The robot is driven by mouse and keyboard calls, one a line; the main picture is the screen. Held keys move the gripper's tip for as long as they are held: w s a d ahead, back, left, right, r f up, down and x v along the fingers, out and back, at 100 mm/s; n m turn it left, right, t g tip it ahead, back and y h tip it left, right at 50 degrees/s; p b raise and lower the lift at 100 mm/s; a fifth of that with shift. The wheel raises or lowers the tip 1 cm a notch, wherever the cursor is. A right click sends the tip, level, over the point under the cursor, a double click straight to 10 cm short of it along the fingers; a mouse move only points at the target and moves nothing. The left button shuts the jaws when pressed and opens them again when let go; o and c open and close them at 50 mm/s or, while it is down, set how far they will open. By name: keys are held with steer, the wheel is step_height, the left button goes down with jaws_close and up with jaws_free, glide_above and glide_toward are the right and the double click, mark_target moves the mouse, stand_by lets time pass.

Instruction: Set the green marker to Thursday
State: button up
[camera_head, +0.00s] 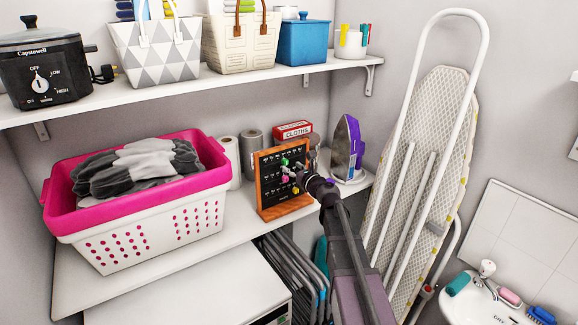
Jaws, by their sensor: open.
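A wood-framed black calendar board (270,190) stands on the lower shelf, with rows of small pale marks too small to read. A small green marker (284,161) sits near the top of the board, right of its middle. A pink marker (285,178) and a yellow marker (295,190) show lower down. My gripper (296,172) is open in front of the board's right side, close to the markers. I cannot tell whether it touches any. It and my arm hide part of the board's right side.
A pink-rimmed laundry basket (150,230) stands left of the board. Rolls (251,150), a red cloths box (293,130) and a purple iron (346,150) stand behind and right. An ironing board (430,150) leans at right. The upper shelf (200,82) overhangs the back.

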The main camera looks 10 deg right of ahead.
steer(key=v, duration=0.8)
steer(key=shift+s, duration=0.25)
steer(key=s+a+f+n+g, duration=1)
steer(key=s+f+n, duration=0.15)
steer(key=n, duration=0.75)
steer(key=s+d+f+n+g+h, duration=0.2)
steer(key=s+f+n+g+h, duration=0.1)
steer(key=s+n, duration=0.3)
steer(key=s+d+f+n+g+h, duration=0.2)
steer(key=s+f+n+g+h, duration=0.1)
steer(key=s+n, duration=0.3)
steer(key=shift+s+d+f+n+g+h, duration=0.35)
steer(key=shift+s+f, duration=0.2)
steer(key=shift+s, duration=0.3)
